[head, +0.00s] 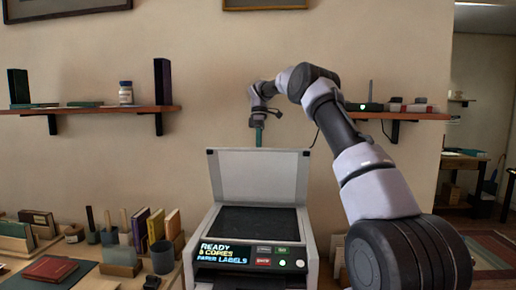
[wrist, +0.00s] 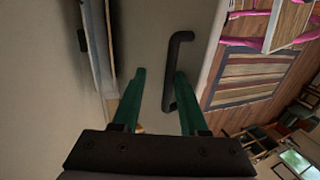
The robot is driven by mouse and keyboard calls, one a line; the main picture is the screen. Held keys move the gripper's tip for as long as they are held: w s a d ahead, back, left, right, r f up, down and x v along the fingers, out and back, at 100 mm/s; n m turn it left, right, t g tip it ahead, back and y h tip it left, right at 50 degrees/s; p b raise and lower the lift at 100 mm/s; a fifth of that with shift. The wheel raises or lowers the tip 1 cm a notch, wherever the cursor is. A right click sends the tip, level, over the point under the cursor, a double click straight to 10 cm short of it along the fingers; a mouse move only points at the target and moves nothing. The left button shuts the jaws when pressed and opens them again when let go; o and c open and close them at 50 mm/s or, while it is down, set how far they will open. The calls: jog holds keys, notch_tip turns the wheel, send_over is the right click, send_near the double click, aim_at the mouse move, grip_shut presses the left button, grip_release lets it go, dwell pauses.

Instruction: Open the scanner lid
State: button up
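The scanner (head: 250,255) stands in the middle of the head view. Its pale lid (head: 258,176) is raised, standing nearly upright at the back, with the dark bed (head: 257,219) uncovered in front. My gripper (head: 258,142) points down at the lid's top edge; whether it touches the lid is not clear. In the wrist view my gripper (wrist: 160,74) has its two green fingers apart. A dark bar handle (wrist: 174,72) shows beside the right finger, partly overlapped by it; I cannot tell what it is fixed to. Nothing is visibly held.
A wall shelf (head: 95,110) with books and a jar is at left; another shelf (head: 400,116) lies behind my arm. Books, a dark cup (head: 162,257) and a red book (head: 50,268) crowd the surface left of the scanner. The wall above the scanner is bare up to the frames.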

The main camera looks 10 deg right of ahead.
jog(key=shift+s+a+r, duration=0.1)
jog(key=shift+s+r, duration=0.05)
jog(key=shift+r, duration=0.05)
jog(key=shift+s, duration=0.1)
dwell(0.4)
